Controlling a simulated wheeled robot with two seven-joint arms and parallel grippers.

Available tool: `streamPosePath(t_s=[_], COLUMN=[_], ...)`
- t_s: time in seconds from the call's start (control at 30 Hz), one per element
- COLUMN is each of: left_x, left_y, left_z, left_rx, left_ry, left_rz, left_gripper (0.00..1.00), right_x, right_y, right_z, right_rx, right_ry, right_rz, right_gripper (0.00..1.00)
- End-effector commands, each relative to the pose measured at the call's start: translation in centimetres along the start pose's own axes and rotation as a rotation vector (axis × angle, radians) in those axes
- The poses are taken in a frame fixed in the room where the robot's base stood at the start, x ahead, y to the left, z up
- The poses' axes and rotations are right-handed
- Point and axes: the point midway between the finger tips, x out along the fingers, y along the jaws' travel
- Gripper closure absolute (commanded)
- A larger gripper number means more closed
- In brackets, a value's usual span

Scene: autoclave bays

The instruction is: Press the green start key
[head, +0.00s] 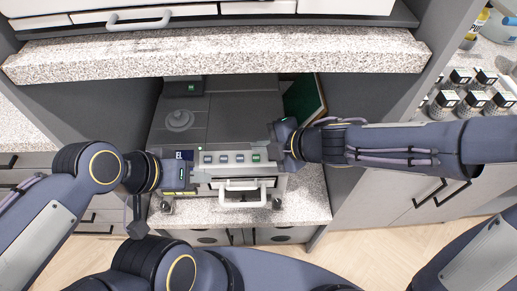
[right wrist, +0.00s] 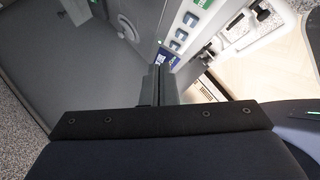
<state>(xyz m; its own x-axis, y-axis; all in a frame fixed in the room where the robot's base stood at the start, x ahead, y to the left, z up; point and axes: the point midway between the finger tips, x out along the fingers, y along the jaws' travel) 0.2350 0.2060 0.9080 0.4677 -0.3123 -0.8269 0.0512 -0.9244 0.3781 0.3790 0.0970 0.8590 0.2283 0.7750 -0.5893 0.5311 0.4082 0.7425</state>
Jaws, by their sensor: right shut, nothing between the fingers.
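The autoclave (head: 235,110) stands in the bay under a speckled shelf. Its front panel has a dark blue display (head: 184,155) at the left and a row of several keys. The key at the right end, with a green mark, is the green start key (head: 255,157). The row also shows in the right wrist view, with the green-marked key (right wrist: 203,3) cut by the top edge. My right gripper (head: 273,131) is shut and empty, just behind and right of that key, apart from it. Its fingers (right wrist: 157,84) show together. My left gripper (head: 163,170) is by the panel's left end; its fingers are unclear.
A white handle (head: 240,184) sits on the autoclave's front below the keys. The speckled shelf (head: 220,52) overhangs the bay. Dark-capped jars (head: 473,103) stand on the right counter. A dark green panel (head: 303,98) leans at the bay's right side.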

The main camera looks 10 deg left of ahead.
Motion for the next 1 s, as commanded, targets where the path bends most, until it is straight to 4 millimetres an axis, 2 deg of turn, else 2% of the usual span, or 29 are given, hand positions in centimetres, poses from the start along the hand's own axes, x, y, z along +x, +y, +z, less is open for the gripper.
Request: streamPosePath(t_s=[0.27,0.47,0.87,1.0], left_x=[0.1,1.1,5.4,6.0], left_y=[-0.1,-0.5,-2.5,-2.7], left_z=[0.1,0.6,2.7,3.0], left_rx=[0.000,0.000,0.000,0.000], left_ry=[0.000,0.000,0.000,0.000], left_rz=[0.000,0.000,0.000,0.000], left_gripper=[0.64,0.64,0.64,0.64], right_x=[0.1,0.9,4.8,5.7], right_y=[-0.1,-0.8,-3.7,-4.3], right_z=[0.1,0.7,3.4,4.2], right_rx=[0.001,0.003,0.001,0.003], right_ry=[-0.001,-0.001,-0.001,-0.001], right_rz=[0.000,0.001,0.000,0.000], right_gripper=[1.00,1.00,1.00,1.00])
